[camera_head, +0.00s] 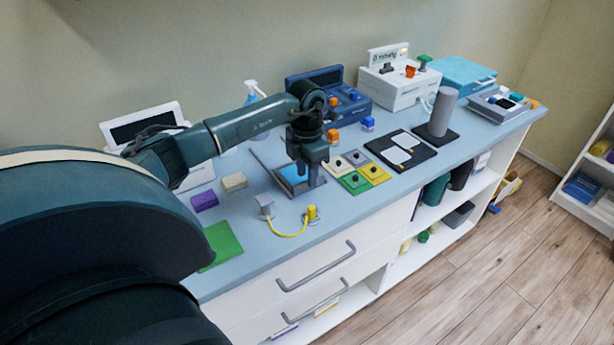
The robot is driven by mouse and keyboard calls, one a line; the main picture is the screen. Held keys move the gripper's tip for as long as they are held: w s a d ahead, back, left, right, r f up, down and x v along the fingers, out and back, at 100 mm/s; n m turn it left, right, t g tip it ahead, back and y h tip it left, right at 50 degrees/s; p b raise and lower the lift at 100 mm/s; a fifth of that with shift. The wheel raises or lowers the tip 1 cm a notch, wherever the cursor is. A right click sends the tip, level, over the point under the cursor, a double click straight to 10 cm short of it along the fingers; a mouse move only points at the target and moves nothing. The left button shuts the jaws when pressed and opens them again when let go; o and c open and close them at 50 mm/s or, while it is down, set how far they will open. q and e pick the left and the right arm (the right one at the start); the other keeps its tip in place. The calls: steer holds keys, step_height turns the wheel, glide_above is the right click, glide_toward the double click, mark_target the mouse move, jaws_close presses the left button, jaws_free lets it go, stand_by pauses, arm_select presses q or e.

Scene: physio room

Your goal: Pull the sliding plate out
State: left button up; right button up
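A flat blue plate (291,174) in a grey frame lies on the blue-grey bench top, left of the coloured squares. I take it for the sliding plate, though I cannot be sure. My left gripper (309,181) points down over the right part of this plate and hides some of it. Its fingers are close to the plate. I cannot tell whether they touch it or how far apart they are. My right gripper is not in view.
A yellow cable (287,235) lies in front of the plate. Coloured squares with knobs (364,180) and a black board with a white piece (379,151) lie to the right. A grey cylinder (442,111) stands farther right. A green mat (222,244) lies front left.

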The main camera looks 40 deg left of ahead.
arm_select(q)
step_height(320, 180, up, 12)
steer(key=b, duration=0.1)
steer(key=shift+f, duration=0.2)
stand_by(0.4)
